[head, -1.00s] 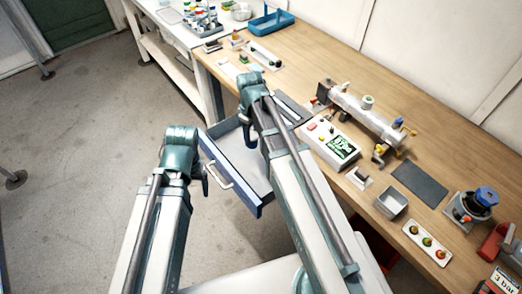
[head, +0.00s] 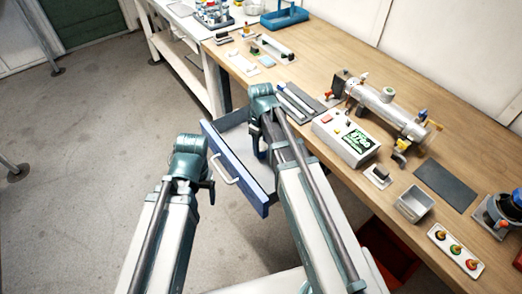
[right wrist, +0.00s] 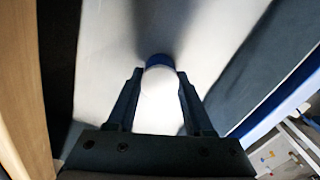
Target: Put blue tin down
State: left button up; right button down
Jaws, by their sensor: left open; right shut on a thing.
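The blue tin (right wrist: 160,92) is between the two fingers of my right gripper (right wrist: 160,76) in the right wrist view. It looks washed-out white with a blue far edge. Its lower part is hidden, and I cannot tell whether it touches the surface beyond. In the head view my right gripper (head: 259,150) points down into the open drawer (head: 238,168); the tin is hidden there by my arm. The light drawer floor (right wrist: 205,35) shows around the tin in the right wrist view. My left gripper (head: 209,190) is open and empty, left of the drawer front.
The wooden bench (head: 310,70) carries a grey control box (head: 345,138), a metal reactor tube (head: 388,108), a small grey tray (head: 414,204) and a dark mat (head: 444,185). A red bin (head: 388,250) sits below the bench edge. Floor left of the drawer is clear.

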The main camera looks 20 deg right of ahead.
aim_at(261, 145)
jog(key=shift+f, duration=0.15)
jog(key=shift+c, duration=1.5)
grip_release()
notch_tip(261, 145, up, 12)
jog(key=p, duration=1.2)
jog(key=s+a+m+h, duration=0.1)
jog(key=s+a+m, duration=0.2)
jog(key=s+a, duration=0.7)
jog(key=s, duration=0.4)
jog(key=shift+s+a+r+m, duration=0.2)
jog(key=shift+s+a+m, duration=0.1)
jog(key=shift+m, duration=0.1)
